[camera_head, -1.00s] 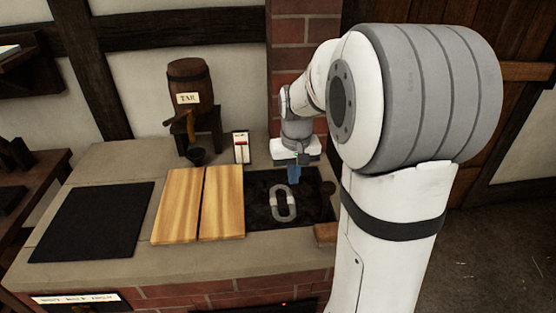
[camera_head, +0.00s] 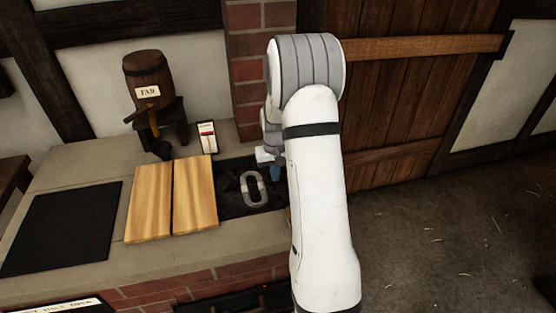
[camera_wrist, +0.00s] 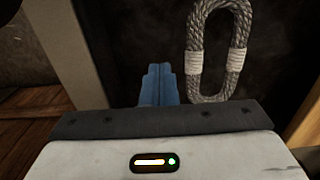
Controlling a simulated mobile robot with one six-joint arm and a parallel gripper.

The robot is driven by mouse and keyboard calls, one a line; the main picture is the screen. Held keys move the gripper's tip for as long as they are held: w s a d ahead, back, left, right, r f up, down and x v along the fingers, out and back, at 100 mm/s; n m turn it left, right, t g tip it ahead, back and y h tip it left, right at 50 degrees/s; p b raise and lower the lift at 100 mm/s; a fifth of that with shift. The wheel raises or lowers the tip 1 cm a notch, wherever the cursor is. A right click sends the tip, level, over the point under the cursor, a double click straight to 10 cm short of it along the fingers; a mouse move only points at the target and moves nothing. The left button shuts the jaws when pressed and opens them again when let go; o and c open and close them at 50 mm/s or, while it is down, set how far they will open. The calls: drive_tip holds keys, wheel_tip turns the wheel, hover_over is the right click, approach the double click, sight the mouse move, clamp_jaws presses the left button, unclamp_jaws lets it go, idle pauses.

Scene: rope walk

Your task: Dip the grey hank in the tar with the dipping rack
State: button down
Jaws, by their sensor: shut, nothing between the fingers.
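The grey hank (camera_head: 253,188), an oval rope loop with two pale bindings, lies over the dark basin (camera_head: 231,208) in the counter. It also shows in the wrist view (camera_wrist: 222,50). Whether it rests on the tar or on a rack cannot be told; no dipping rack is plainly visible. My gripper (camera_head: 275,173) is just right of the hank, partly hidden by my arm. In the wrist view its blue fingers (camera_wrist: 160,72) are together and empty, beside the hank and apart from it.
Two wooden boards (camera_head: 172,198) lie left of the basin, with a black mat (camera_head: 60,228) beyond. A barrel labelled tar (camera_head: 148,77) stands behind on a dark stand (camera_head: 172,125), near a small gauge (camera_head: 207,138). The floor (camera_head: 450,230) at right is open.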

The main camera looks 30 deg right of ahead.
sight(275, 190)
drive_tip(key=shift+f, duration=2.25)
wheel_tip(275, 190, down, 4)
drive_tip(key=b, duration=0.2)
drive_tip(key=shift+f+b, duration=0.2)
drive_tip(key=shift+b, duration=0.15)
drive_tip(key=shift+s+f, duration=0.1)
drive_tip(key=shift+f, duration=0.1)
drive_tip(key=shift+s+r, duration=0.1)
drive_tip(key=shift+r+p, duration=0.35)
drive_tip(key=shift+r, duration=0.1)
wheel_tip(275, 190, up, 14)
drive_tip(key=p, duration=0.1)
drive_tip(key=shift+f, duration=0.15)
